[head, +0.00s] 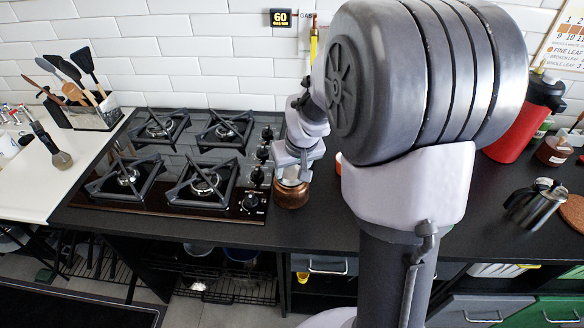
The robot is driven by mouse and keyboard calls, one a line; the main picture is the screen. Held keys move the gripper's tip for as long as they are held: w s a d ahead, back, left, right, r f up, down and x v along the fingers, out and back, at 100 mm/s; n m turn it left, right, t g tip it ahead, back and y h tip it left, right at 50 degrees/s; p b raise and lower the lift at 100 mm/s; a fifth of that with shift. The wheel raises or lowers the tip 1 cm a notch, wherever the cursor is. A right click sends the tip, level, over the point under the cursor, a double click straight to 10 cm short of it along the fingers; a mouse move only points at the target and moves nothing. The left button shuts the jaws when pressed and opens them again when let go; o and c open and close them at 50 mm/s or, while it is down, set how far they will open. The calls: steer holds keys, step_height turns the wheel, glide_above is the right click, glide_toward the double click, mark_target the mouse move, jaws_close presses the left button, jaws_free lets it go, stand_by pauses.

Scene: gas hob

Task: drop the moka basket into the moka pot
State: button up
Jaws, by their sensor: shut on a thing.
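My gripper (293,172) points down at the counter just right of the hob, partly hidden by my own arm. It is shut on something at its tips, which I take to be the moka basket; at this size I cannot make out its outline. Directly below is a round copper-brown vessel (291,195), seemingly the moka pot's lower part, standing upright on the black counter. A pale metallic band (290,181) shows between the fingers and the vessel. I cannot tell whether it is the basket or the vessel's rim, or whether they touch.
The gas hob (178,170) with black grates and knobs lies close left of the gripper. A silver pot with a black handle (535,204) stands far right, near a red container (515,132). A utensil holder (96,113) stands back left. Black counter (330,222) in front is clear.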

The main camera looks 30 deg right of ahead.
steer(key=shift+f, duration=0.3)
steer(key=o, duration=1.4)
steer(key=shift+o, duration=0.2)
steer(key=shift+r, duration=0.1)
steer(key=p+v, duration=0.7)
steer(key=v, duration=1)
steer(key=shift+r, duration=0.2)
